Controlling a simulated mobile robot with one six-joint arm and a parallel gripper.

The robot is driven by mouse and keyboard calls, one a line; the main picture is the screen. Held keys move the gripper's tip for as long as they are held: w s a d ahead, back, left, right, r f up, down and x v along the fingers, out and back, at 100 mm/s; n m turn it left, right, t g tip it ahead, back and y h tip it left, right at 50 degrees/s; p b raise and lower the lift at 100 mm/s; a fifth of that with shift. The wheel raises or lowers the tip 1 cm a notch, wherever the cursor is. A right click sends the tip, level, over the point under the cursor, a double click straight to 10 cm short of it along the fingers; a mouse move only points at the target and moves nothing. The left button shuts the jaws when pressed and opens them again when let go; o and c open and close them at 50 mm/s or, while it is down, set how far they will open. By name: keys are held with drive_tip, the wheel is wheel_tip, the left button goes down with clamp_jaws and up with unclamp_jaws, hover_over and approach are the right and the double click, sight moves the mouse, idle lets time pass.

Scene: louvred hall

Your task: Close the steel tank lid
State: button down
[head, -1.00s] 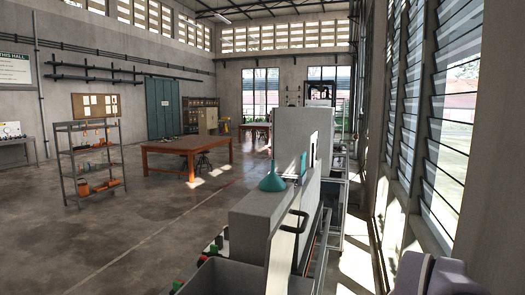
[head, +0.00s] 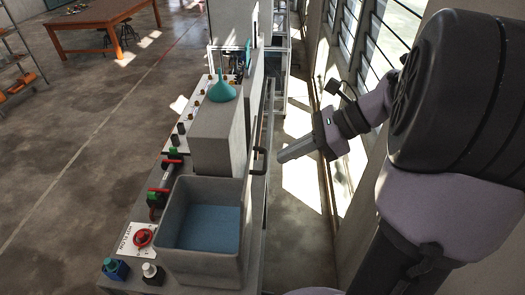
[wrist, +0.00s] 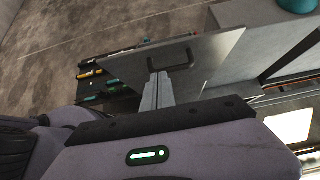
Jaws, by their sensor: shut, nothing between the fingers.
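The steel tank (head: 168,225) is an open grey box with blue contents, near the bottom middle of the head view. Its lid (head: 249,175) stands raised along the tank's right side, seen nearly edge-on. The dark lid handle (head: 261,161) sticks out to the right. The wrist view shows the flat grey lid (wrist: 215,52) and its black handle (wrist: 172,58) just beyond my fingertips. My gripper (head: 281,157) is shut and empty, right of the handle and pointing at it. In the wrist view my gripper (wrist: 158,76) overlaps the handle's lower side; contact cannot be told.
A concrete block (head: 218,138) with a teal funnel (head: 222,90) on it stands behind the tank. Red-handled valves (head: 160,192) and knobs line the bench's left side. Louvred windows (head: 375,40) bound the right. Open floor (head: 80,150) lies left.

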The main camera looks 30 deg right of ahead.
sight(264, 167)
drive_tip(key=w+a, duration=0.2)
drive_tip(key=a, duration=0.1)
drive_tip(key=w+a, duration=0.1)
drive_tip(key=shift+a+f+p, duration=0.25)
drive_tip(key=shift+f+p, duration=0.1)
